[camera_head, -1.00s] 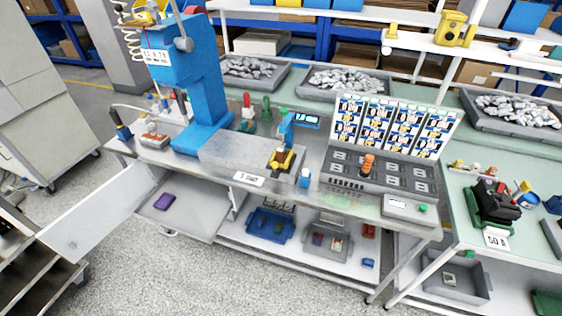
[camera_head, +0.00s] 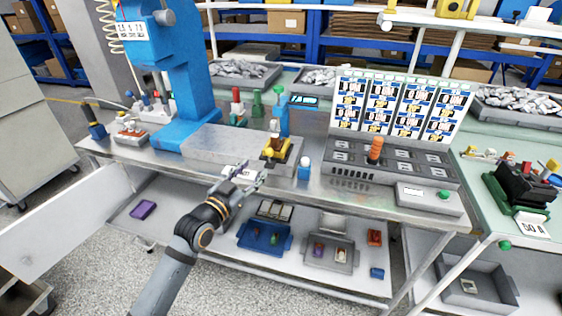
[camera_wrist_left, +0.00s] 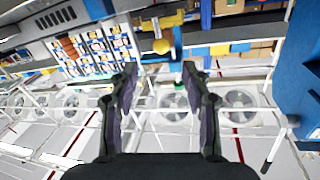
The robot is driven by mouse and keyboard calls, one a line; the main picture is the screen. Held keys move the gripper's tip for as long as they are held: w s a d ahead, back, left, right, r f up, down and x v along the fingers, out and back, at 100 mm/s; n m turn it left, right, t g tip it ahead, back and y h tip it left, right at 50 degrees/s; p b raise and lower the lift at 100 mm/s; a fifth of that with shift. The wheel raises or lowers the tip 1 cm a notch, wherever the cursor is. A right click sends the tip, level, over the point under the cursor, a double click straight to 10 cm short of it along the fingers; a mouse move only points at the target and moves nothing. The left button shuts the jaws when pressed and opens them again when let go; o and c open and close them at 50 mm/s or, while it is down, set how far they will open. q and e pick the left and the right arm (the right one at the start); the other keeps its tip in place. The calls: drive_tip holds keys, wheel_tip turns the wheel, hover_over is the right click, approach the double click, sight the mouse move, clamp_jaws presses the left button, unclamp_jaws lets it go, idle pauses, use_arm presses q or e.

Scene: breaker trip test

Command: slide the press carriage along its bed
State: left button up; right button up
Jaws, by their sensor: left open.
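The press carriage (camera_head: 276,149), yellow and dark with a round yellow knob, sits at the right end of the grey bed (camera_head: 225,143). The bed runs left to the foot of the blue press (camera_head: 185,85). My left gripper (camera_head: 250,172) is open and empty, just in front of the carriage at the bench's front edge. In the left wrist view my gripper's two fingers (camera_wrist_left: 160,72) are spread apart. The yellow knob (camera_wrist_left: 161,46) shows beyond them, roughly centred between the tips and not held. My right gripper is not in view.
A small blue-and-white item (camera_head: 304,168) stands right of the carriage. Further right is a grey socket panel (camera_head: 350,160) with an orange breaker and a card board (camera_head: 395,108) behind. Bins lie on the shelf below. A door (camera_head: 60,225) hangs open at lower left.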

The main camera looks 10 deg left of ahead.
sight(267, 155)
use_arm(q)
drive_tip(key=x, duration=1)
drive_tip(key=shift+w, duration=0.2)
clamp_jaws()
